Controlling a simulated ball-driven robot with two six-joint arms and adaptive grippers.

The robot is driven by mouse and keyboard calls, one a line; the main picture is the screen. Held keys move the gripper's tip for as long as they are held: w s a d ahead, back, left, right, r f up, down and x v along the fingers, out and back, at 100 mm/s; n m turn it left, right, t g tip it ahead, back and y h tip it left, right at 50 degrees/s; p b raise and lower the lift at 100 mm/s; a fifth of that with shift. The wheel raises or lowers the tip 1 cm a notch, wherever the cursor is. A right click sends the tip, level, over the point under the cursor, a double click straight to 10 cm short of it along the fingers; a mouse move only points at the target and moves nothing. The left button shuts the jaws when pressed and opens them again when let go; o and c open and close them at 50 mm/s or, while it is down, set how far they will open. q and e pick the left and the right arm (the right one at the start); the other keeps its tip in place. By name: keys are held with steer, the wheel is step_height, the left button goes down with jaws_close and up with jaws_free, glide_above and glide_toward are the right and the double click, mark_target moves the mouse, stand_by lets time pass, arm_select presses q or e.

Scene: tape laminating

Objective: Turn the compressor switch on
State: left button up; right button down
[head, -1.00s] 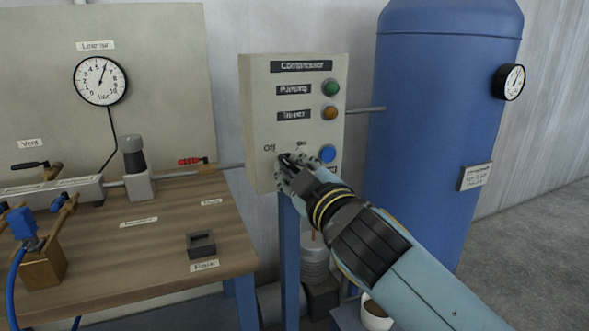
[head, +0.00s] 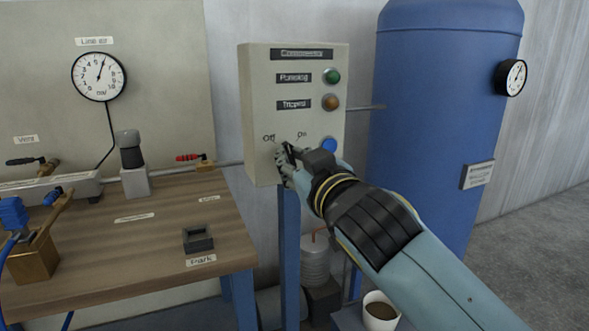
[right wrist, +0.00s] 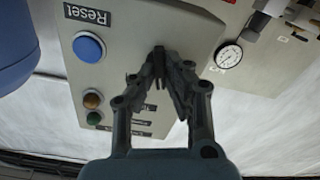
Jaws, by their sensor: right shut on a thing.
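The compressor box (head: 259,95) is a beige panel on a blue post, with Off and On labels low on its front. My right gripper (head: 286,153) is at the panel just below these labels, shut on the switch, which its fingers mostly hide. The switch's exact angle cannot be told. In the right wrist view the gripper's fingers (right wrist: 160,78) close together against the panel, beside the blue Reset button (right wrist: 89,47). My left gripper is not in view.
Green (head: 332,76) and amber (head: 331,102) lamps sit above on the panel. A blue tank (head: 440,110) stands to the right. A wooden bench (head: 130,245) with valves and a gauge (head: 98,77) behind it is at left. A cup (head: 381,312) of brown liquid stands low beneath my right arm.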

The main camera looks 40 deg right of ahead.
steer(key=m+b, duration=0.3)
steer(key=m, duration=0.3)
steer(key=shift+f, duration=0.2)
steer(key=m+b, duration=0.1)
steer(key=m, duration=0.5)
steer(key=shift+b, duration=0.4)
steer(key=shift+r, duration=0.1)
steer(key=c, duration=1.4)
jaws_free()
steer(key=v, duration=0.7)
steer(key=shift+s, duration=0.3)
steer(key=shift+r, duration=0.1)
